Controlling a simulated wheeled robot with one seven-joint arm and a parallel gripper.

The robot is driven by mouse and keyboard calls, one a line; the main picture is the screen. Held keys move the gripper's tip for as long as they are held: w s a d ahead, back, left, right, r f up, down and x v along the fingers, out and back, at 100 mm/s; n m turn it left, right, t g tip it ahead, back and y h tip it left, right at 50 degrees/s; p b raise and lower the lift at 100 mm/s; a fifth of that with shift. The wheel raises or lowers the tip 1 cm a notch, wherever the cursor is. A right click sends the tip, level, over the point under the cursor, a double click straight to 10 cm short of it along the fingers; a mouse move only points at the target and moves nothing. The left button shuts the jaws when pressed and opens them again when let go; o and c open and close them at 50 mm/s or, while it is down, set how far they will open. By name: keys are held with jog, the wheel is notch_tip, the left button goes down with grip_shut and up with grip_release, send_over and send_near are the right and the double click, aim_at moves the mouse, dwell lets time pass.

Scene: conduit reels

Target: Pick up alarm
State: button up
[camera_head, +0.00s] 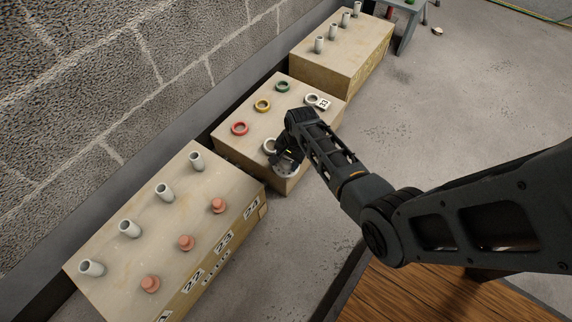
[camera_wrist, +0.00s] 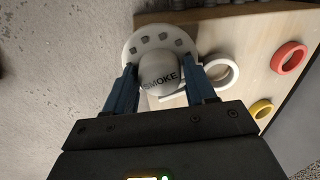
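The alarm is a white round disc with a dome marked "SMOKE" (camera_wrist: 160,75). In the head view the alarm (camera_head: 286,172) is at the front right corner of the middle wooden box, partly hidden by my gripper (camera_head: 285,155). In the wrist view my gripper (camera_wrist: 160,80) has its two blue fingers apart, one on each side of the dome. The fingertips are close to the dome; whether they touch it is unclear. The disc overlaps the box edge in this view, and I cannot tell whether it rests on the box.
The middle box (camera_head: 238,148) also holds a red ring (camera_head: 240,128), a yellow ring (camera_head: 262,105), a green ring (camera_head: 283,86) and white rings. A nearer box (camera_head: 125,265) bears grey tubes and orange plugs. A farther box (camera_head: 330,65) bears grey tubes. Floor to the right is open.

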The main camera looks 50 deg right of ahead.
jog(key=c, duration=0.9)
